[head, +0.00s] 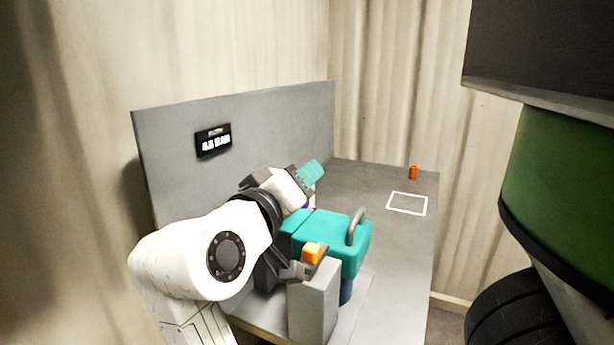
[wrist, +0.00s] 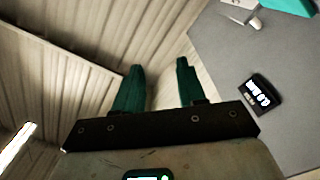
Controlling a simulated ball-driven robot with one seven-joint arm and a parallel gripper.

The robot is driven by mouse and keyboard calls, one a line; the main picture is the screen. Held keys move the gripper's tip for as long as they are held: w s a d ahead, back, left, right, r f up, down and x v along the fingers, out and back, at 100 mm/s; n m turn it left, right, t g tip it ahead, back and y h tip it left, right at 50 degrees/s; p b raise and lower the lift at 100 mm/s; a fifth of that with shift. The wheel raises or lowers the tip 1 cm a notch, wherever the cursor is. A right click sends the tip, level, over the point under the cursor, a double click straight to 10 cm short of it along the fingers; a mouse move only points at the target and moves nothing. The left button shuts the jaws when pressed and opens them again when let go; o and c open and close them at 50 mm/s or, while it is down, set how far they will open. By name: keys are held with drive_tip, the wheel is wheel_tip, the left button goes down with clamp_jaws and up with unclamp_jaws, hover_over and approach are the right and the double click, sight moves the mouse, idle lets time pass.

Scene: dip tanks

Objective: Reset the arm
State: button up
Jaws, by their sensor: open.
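My gripper (head: 309,171) is raised above the back of the grey bench, in front of the upright grey panel, at the end of my bent white arm. Its teal fingers point up and to the right in the head view. In the wrist view the gripper (wrist: 159,66) has its two fingers well apart with nothing between them. They point towards the pale corrugated wall. My arm partly hides the bench's left side.
A teal unit (head: 350,240) with a grey handle stands close below my gripper, beside a grey block (head: 313,305) with an orange top. A small orange object (head: 413,172) and white square outline (head: 408,211) lie farther right. A black display (head: 213,140) is on the panel.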

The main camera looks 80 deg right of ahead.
idle(0.6)
drive_tip(key=w+a+f+n+t+y, duration=0.1)
drive_tip(key=w+f+n+t+y, duration=0.2)
drive_tip(key=f, duration=0.5)
drive_tip(key=w+a+f+n+t+y+p, duration=0.1)
drive_tip(key=w+a+f+n+t+y, duration=0.15)
drive_tip(key=f, duration=0.65)
drive_tip(key=w+a+f+n+t+y, duration=0.1)
drive_tip(key=w+f+n+t+y, duration=0.15)
drive_tip(key=f, duration=0.55)
drive_tip(key=s+a+f+n+g+y, duration=0.1)
drive_tip(key=s+a+f+y, duration=0.2)
drive_tip(key=a+f, duration=0.2)
drive_tip(key=s+a+f+n+g+y+p, duration=0.1)
drive_tip(key=s+a+f+y, duration=0.2)
drive_tip(key=f, duration=0.5)
drive_tip(key=s+a+f+n+g+y, duration=0.1)
drive_tip(key=s+a+f+y, duration=0.2)
drive_tip(key=a+f, duration=0.4)
drive_tip(key=shift+s+a+f+n, duration=0.25)
drive_tip(key=shift+s+a+n, duration=0.15)
drive_tip(key=shift+s+a, duration=0.3)
drive_tip(key=shift+d, duration=0.15)
